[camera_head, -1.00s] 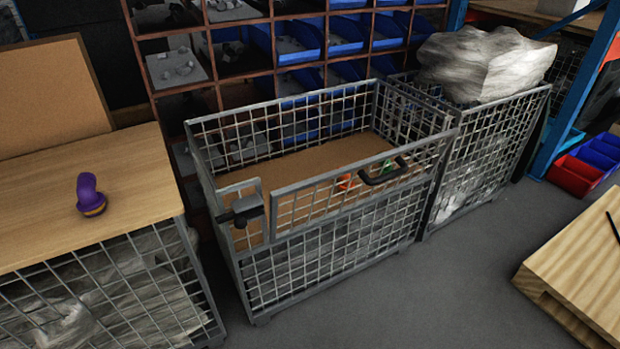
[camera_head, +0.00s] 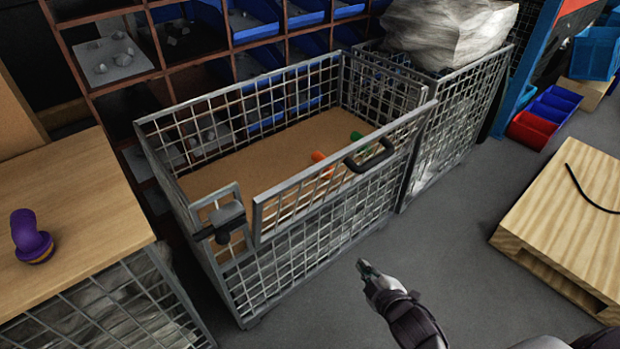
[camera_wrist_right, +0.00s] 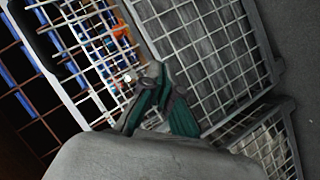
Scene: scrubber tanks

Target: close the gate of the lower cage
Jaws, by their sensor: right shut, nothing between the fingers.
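The lower cage (camera_head: 228,290) is a grey wire-mesh crate at the centre of the head view. Its gate (camera_head: 295,196) is the upper front mesh panel with a black handle (camera_head: 370,155). The gate's left end stands apart from the black latch (camera_head: 222,220) on the left post, so it looks ajar. Orange and green items (camera_head: 318,162) lie inside on a brown board. My right gripper (camera_head: 363,267) is shut and empty, in front of the cage, below and apart from the handle. Its fingers (camera_wrist_right: 152,82) show before mesh in the wrist view. My left gripper is out of view.
A wooden top with a purple object (camera_head: 30,240) is at left. A second cage with a wrapped grey bundle (camera_head: 450,35) adjoins at right. A wooden pallet (camera_head: 565,220) and red and blue bins (camera_head: 545,115) stand further right. Grey floor lies clear between.

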